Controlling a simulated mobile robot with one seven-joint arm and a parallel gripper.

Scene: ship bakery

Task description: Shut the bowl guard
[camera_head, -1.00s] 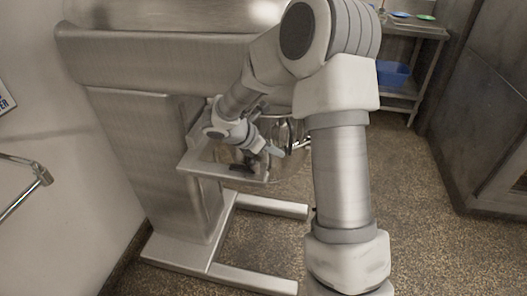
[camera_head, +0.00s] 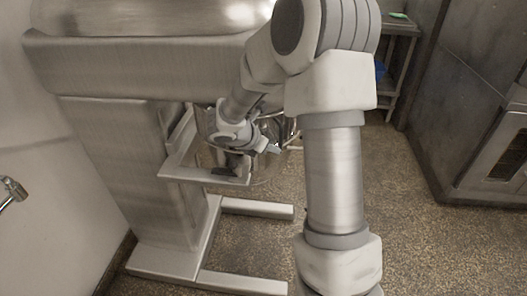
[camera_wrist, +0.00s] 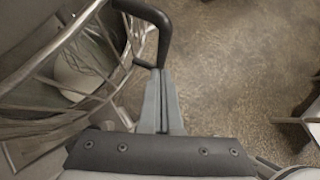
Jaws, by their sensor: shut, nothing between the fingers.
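The bowl guard is a wire cage (camera_wrist: 72,52) with bright bars at the left of the wrist view. A black curved handle (camera_wrist: 152,14) stands beside it. My gripper (camera_wrist: 160,72) is shut and empty, its two grey fingers together. The fingertips are right by the lower end of the black handle; whether they touch it I cannot tell. In the head view the guard (camera_head: 291,133) shows only partly behind my arm, below the head of the big steel mixer (camera_head: 130,65). The bowl is mostly hidden there.
The mixer's steel bracket (camera_head: 183,174) juts out under my wrist, above floor legs (camera_head: 255,208). A steel shelf table (camera_head: 398,75) stands at the back right, and a dark oven cabinet (camera_head: 470,120) on the right. The speckled floor (camera_head: 420,240) between is clear.

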